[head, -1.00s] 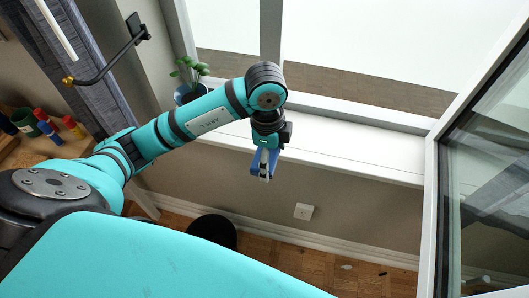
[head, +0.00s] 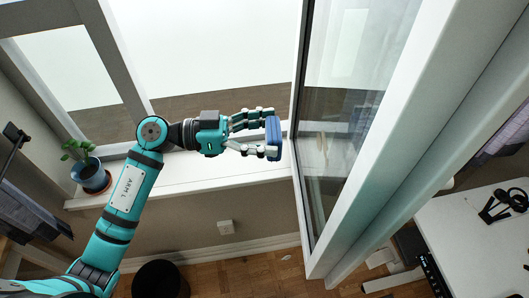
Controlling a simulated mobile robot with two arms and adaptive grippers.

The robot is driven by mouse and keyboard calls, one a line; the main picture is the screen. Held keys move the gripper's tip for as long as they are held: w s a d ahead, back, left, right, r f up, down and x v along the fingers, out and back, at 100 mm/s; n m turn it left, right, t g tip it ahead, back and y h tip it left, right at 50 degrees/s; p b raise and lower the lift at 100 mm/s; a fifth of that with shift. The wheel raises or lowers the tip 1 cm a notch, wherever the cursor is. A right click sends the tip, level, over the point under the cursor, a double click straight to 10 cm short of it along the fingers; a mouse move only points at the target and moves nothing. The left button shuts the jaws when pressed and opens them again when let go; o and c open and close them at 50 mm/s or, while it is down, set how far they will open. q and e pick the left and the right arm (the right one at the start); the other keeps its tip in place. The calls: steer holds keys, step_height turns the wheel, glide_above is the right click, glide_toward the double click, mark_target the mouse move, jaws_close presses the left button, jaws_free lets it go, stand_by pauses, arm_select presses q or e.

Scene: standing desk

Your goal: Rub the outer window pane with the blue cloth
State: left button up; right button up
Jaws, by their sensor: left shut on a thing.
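My left gripper (head: 262,136) reaches in from the left and points right. It is shut on the blue cloth (head: 273,138), which shows as a folded blue pad at its fingertips. The cloth is close to the open window sash with its glass pane (head: 335,125) on the right. I cannot tell whether the cloth touches the sash or glass. The pane mirrors part of the room. My right gripper is not in view.
A potted plant (head: 91,175) stands on the white windowsill (head: 190,175) at the left. The white sash frame (head: 385,130) juts into the room. A white desk (head: 470,240) with black headphones (head: 503,205) is at the lower right. A dark round bin (head: 158,280) is on the floor.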

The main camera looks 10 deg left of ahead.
mark_target(319, 127)
arm_select(q)
steer(key=shift+w+d+r+b, duration=0.25)
steer(key=shift+w+d+b, duration=0.15)
steer(key=shift+d+b, duration=0.35)
steer(key=d+b, duration=0.1)
steer(key=d, duration=0.3)
steer(key=shift+w+r+b, duration=0.1)
steer(key=shift+w+b, duration=0.3)
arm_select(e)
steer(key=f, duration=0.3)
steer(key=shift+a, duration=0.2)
arm_select(q)
steer(key=shift+d+p, duration=0.4)
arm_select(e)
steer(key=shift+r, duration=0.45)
arm_select(q)
steer(key=shift+w+d+p, duration=0.15)
steer(key=shift+d+p, duration=0.25)
steer(key=shift+d, duration=0.1)
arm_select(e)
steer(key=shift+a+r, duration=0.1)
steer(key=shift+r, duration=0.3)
